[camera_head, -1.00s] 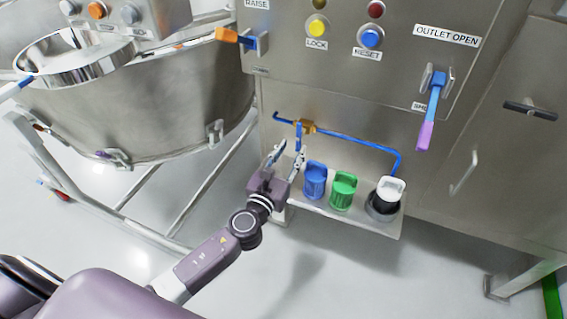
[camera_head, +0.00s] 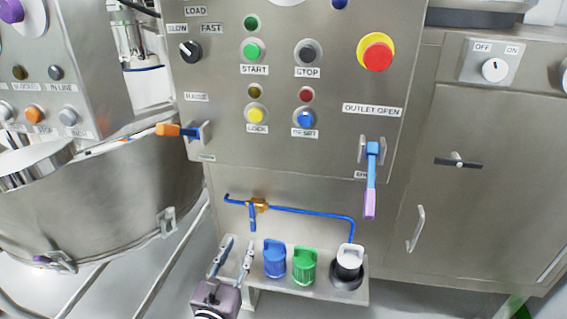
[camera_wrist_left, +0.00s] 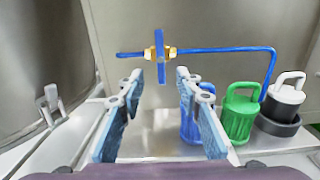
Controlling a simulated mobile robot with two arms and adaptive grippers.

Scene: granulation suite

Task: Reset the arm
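My left gripper (camera_head: 236,251) is low in the head view, left of the blue canister. Its two fingers stand apart with nothing between them. In the left wrist view the open fingers (camera_wrist_left: 160,105) point toward the blue pipe (camera_wrist_left: 222,50) and its brass valve (camera_wrist_left: 149,53). The valve's blue handle (camera_wrist_left: 160,68) stands upright in that view, beyond the fingertips and apart from them. In the head view this handle (camera_head: 252,220) hangs down from the valve. My right gripper is not in view.
A shelf (camera_head: 325,292) holds a blue canister (camera_head: 275,260), a green canister (camera_head: 304,266) and a white-topped one (camera_head: 350,257) in a dark holder. A steel vessel (camera_head: 110,205) stands left. A blue lever with purple end (camera_head: 370,190) hangs from the button panel.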

